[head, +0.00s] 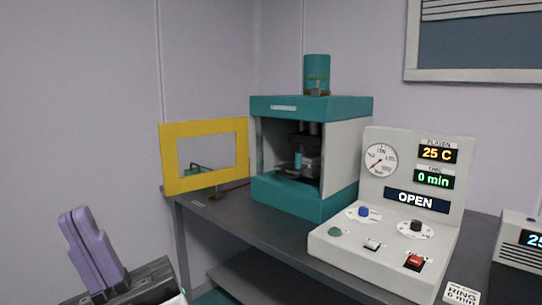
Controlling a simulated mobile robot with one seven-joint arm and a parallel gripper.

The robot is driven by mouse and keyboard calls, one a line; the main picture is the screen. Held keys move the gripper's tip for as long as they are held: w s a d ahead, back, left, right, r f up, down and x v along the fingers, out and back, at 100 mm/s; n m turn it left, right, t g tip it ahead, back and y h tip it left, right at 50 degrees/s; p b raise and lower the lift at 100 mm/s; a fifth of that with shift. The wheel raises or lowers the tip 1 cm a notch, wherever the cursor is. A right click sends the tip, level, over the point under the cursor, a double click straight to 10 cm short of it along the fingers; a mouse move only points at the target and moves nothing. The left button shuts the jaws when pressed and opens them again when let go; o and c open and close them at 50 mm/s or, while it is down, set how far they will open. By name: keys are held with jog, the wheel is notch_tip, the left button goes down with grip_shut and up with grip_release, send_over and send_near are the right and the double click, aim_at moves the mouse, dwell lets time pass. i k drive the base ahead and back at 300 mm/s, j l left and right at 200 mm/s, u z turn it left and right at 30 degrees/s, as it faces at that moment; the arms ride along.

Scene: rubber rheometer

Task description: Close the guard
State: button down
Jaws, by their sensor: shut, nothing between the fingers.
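The guard (205,127) is a yellow rectangular frame with a see-through window. It stands swung open to the left of the teal and light-grey rheometer (305,198), leaving the machine's front opening uncovered. Inside that opening are dark platens (308,140) and a small teal cylinder (297,160). My gripper (74,215) is at the lower left, with its purple fingers pointing up and held together, empty. In the picture it is below and left of the guard, apart from it.
The rheometer stands on a dark table (262,228). A white control panel (385,250) at its right reads OPEN, 25 C and 0 min, with knobs and buttons. Another device (522,242) with a display is at the right edge.

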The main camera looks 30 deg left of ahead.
aim_at(174, 185)
jog(key=j+z, duration=0.15)
jog(key=z, duration=0.3)
jog(key=j+z, duration=0.2)
jog(key=z, duration=0.3)
jog(key=k+j, duration=0.1)
jog(key=j, duration=2)
jog(key=k+j, duration=0.15)
jog(key=j, duration=1.9)
jog(key=i+j, duration=0.1)
jog(key=j, duration=0.25)
jog(key=i+j, duration=0.15)
jog(key=j, duration=0.15)
jog(key=i+j, duration=0.1)
jog(key=j, duration=0.25)
